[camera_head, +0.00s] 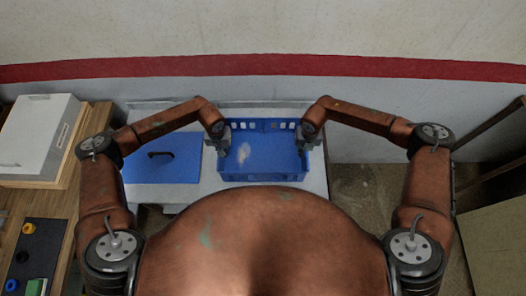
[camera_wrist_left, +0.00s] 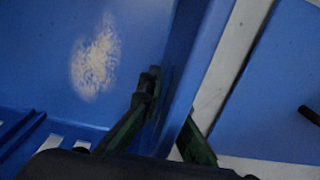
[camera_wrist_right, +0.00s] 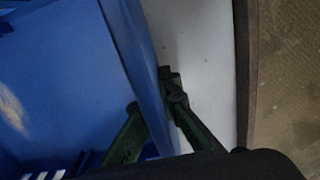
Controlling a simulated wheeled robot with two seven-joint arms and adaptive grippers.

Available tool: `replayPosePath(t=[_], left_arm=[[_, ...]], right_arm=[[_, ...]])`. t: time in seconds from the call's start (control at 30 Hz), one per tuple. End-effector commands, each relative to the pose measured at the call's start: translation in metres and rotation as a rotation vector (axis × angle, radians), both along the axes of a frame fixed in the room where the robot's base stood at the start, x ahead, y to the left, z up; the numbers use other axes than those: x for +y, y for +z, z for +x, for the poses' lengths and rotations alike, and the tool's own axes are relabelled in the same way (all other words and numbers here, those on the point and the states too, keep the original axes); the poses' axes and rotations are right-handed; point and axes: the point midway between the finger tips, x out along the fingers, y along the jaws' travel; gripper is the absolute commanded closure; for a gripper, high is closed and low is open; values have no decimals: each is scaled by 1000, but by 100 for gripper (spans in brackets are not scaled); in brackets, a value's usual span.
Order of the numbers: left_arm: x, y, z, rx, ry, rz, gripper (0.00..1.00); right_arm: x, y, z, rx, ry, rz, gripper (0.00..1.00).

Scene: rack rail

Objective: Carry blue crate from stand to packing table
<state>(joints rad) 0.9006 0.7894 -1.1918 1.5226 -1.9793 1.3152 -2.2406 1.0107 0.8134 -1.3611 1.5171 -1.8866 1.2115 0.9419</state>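The blue crate (camera_head: 262,172) stands upright over the pale grey surface (camera_head: 316,182) in front of me, open at the top, with a pale worn patch on its floor. My left gripper (camera_head: 219,140) is at its left wall; the left wrist view shows the fingers (camera_wrist_left: 170,105) on either side of that wall, close against it. My right gripper (camera_head: 307,139) is at the right wall; its fingers (camera_wrist_right: 152,95) straddle that wall in the right wrist view. Both look shut on the crate. The crate's underside is hidden, so I cannot tell whether it touches the surface.
A blue panel with a black handle (camera_head: 165,165) lies just left of the crate. A wooden table (camera_head: 40,215) at the left carries a white box (camera_head: 38,135) and a dark board (camera_head: 33,255). A wall with a red stripe stands behind. A pale green surface (camera_head: 490,230) is at the right.

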Motion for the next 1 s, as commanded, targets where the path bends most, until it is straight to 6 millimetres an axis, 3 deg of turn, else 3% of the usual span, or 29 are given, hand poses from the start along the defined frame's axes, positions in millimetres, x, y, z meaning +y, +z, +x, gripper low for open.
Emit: replayPosePath(t=[0.57, 1.0], left_arm=[[0, 3, 1, -2, 0, -1, 100], [0, 41, 2, -8, 0, -1, 100]], right_arm=[[0, 3, 1, -2, 0, 1, 100], [0, 41, 2, -8, 0, 1, 100]])
